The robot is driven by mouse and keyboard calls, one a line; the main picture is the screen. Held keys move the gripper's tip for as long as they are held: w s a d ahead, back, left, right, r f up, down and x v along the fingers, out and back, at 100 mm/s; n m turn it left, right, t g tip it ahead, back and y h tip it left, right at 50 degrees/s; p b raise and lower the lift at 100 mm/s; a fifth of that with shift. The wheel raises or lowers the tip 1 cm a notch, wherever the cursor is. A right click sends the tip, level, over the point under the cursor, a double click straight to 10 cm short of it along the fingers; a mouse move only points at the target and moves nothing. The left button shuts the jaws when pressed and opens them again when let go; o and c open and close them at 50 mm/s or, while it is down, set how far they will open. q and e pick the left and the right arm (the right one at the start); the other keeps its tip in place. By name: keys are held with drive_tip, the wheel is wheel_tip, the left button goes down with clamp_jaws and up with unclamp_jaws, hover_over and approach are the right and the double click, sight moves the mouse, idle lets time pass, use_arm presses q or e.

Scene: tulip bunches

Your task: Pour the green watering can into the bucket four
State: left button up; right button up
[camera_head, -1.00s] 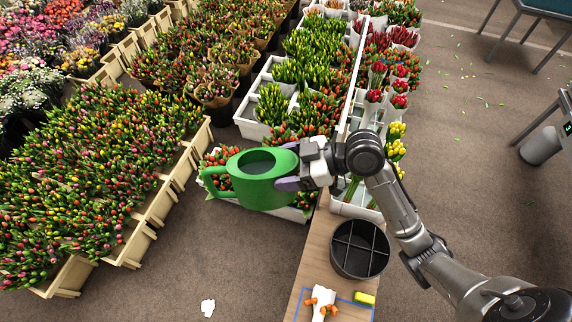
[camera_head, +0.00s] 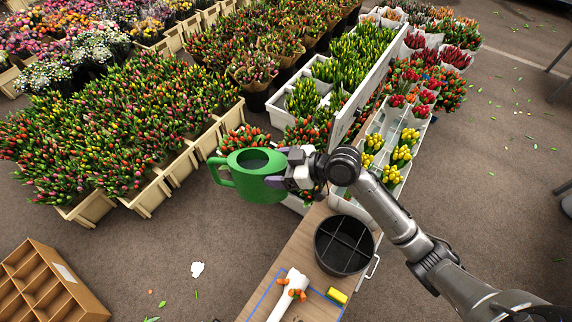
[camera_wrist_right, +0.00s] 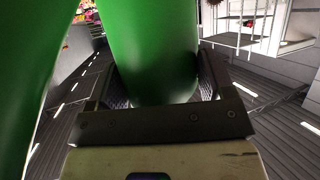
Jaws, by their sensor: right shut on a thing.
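The green watering can (camera_head: 240,180) hangs above the aisle floor, left of the wooden table. It looks roughly upright, with its looped handle at the left and its dark opening upward. My right gripper (camera_head: 281,170) is shut on its right side. In the right wrist view the can's green body (camera_wrist_right: 152,50) sits between the two fingers (camera_wrist_right: 160,84). My left gripper is not in view. A round black divided bucket (camera_head: 343,245) stands on the table, below and right of the can. No number is readable, so I cannot tell which container is bucket four.
The wooden table (camera_head: 285,260) carries a white wrapped bunch of orange tulips (camera_head: 290,295) and a yellow block (camera_head: 337,295). White crates of tulips (camera_head: 282,110) stand behind it. A compartmented wooden box (camera_head: 45,285) is at lower left.

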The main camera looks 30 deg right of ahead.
drive_tip(key=w+f, duration=0.1)
drive_tip(key=f, duration=0.2)
drive_tip(key=w+f+m+t+h+b, duration=0.1)
drive_tip(key=w+f, duration=0.1)
drive_tip(key=f, duration=0.1)
drive_tip(key=w+d+f+m+b, duration=0.1)
drive_tip(key=f, duration=0.3)
drive_tip(key=shift+w+t+h, duration=0.3)
drive_tip(key=d+f+m+t+h+b, duration=0.1)
drive_tip(key=d+f, duration=0.4)
drive_tip(key=f, duration=0.9)
drive_tip(key=d+f+m+t+h+b, duration=0.1)
drive_tip(key=d+f+m+h+b, duration=0.2)
drive_tip(key=f, duration=1.1)
drive_tip(key=shift+w+d+f+m+h+b, duration=0.4)
drive_tip(key=shift+d+b, duration=0.45)
drive_tip(key=shift+d, duration=0.9)
drive_tip(key=shift+s, duration=0.2)
